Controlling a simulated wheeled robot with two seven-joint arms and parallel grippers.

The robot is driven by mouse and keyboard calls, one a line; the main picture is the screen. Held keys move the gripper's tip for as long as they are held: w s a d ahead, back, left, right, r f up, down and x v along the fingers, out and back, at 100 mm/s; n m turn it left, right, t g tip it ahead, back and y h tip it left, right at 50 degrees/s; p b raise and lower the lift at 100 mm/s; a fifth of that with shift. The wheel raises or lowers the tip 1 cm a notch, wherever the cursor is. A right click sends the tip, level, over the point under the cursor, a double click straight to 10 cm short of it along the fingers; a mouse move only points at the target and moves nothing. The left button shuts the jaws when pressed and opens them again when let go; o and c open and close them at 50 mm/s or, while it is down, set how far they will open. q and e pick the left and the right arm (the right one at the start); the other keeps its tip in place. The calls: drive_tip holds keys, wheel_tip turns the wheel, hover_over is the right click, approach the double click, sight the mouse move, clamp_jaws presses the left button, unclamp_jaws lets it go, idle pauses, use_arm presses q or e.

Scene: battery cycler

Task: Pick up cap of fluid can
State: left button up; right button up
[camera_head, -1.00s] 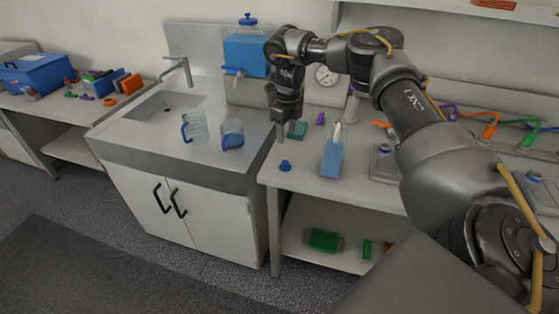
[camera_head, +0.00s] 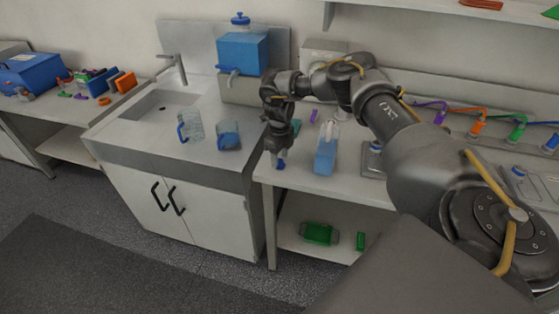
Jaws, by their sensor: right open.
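A small blue cap (camera_head: 281,166) lies on the bench near its front left corner. My right gripper (camera_head: 279,158) points down right over the cap, with its fingertips at or just above it. The jaws are open, and I cannot tell whether they touch the cap. A blue fluid can (camera_head: 326,157) with a pale top stands upright just right of the gripper. My left gripper is not in view.
A clear jug (camera_head: 190,127) and a jug with blue liquid (camera_head: 228,136) stand on the sink counter at left. A blue tank (camera_head: 243,54) with a tap stands behind. A metal container (camera_head: 373,160) stands right of the can.

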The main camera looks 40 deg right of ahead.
drive_tip(key=shift+f, duration=0.35)
drive_tip(key=shift+c, duration=0.5)
drive_tip(key=c, duration=0.9)
clamp_jaws()
drive_tip(key=shift+r, duration=0.2)
